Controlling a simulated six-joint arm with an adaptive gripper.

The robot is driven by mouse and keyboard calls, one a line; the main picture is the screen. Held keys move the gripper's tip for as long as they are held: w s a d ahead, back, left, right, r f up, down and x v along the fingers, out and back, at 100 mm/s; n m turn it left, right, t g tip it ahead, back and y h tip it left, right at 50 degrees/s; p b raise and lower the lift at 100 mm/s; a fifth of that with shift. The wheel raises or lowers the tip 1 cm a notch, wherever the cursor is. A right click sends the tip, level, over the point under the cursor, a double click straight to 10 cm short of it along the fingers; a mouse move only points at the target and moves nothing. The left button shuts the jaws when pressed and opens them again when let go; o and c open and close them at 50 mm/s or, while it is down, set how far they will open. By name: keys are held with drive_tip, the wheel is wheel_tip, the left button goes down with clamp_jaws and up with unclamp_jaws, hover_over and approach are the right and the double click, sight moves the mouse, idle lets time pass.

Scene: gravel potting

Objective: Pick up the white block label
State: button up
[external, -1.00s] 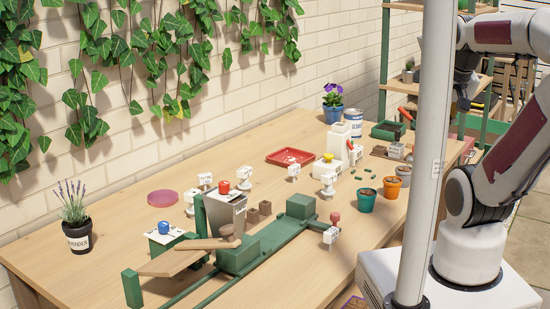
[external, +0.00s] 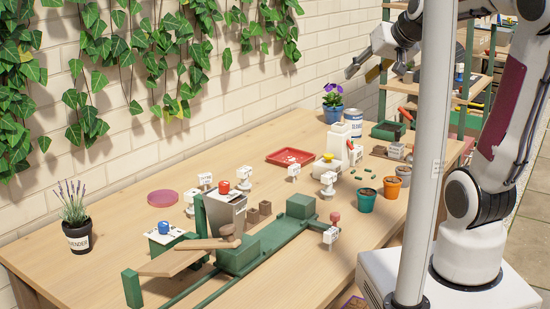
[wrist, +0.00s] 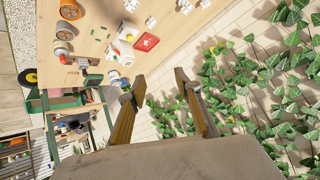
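Several small white labels stand on the wooden bench in the external view: one (external: 205,179) at left, one (external: 294,171) near the red tray, one (external: 328,179) right of centre and one (external: 331,235) at the front by the green rail. I cannot tell which is the white block label, as the print is too small. My gripper (external: 376,72) is high above the far end of the bench, well away from all labels. In the wrist view its two fingers (wrist: 160,77) are spread apart with nothing between them.
A red tray (external: 290,157), white watering can or jug (external: 338,143), blue pot with purple flowers (external: 333,113), terracotta pot (external: 391,188) and teal pot (external: 366,201) stand on the bench. A green rail fixture (external: 270,240) fills the front. An ivy-covered brick wall (external: 130,120) runs behind.

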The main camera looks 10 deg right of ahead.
drive_tip(key=w+a+r+t, duration=0.25)
drive_tip(key=w+a, duration=0.25)
drive_tip(key=w, duration=0.4)
drive_tip(key=m+t+h, duration=0.1)
drive_tip(key=m+t, duration=0.1)
drive_tip(key=m, duration=0.2)
hover_over(294, 170)
drive_tip(key=w+a+f+m+h, duration=0.2)
drive_tip(key=w+f, duration=0.3)
wheel_tip(294, 170, down, 13)
drive_tip(key=a+m+h, duration=0.3)
drive_tip(key=h, duration=0.3)
drive_tip(key=s+f+g+h, duration=0.1)
drive_tip(key=s+f, duration=0.1)
drive_tip(key=f, duration=0.3)
drive_tip(key=s+f+g+h, duration=0.1)
drive_tip(key=s+f+g, duration=0.1)
drive_tip(key=f, duration=0.3)
drive_tip(key=s+f+m+g+h, duration=0.1)
drive_tip(key=s+f+h, duration=0.1)
drive_tip(key=s+f, duration=0.1)
drive_tip(key=shift+s+a+f, duration=0.1)
drive_tip(key=shift+s+f, duration=0.15)
drive_tip(key=shift+f, duration=0.65)
drive_tip(key=shift+s+f+g+h, duration=0.3)
drive_tip(key=shift+s+f+g, duration=0.05)
drive_tip(key=shift+s+f, duration=0.1)
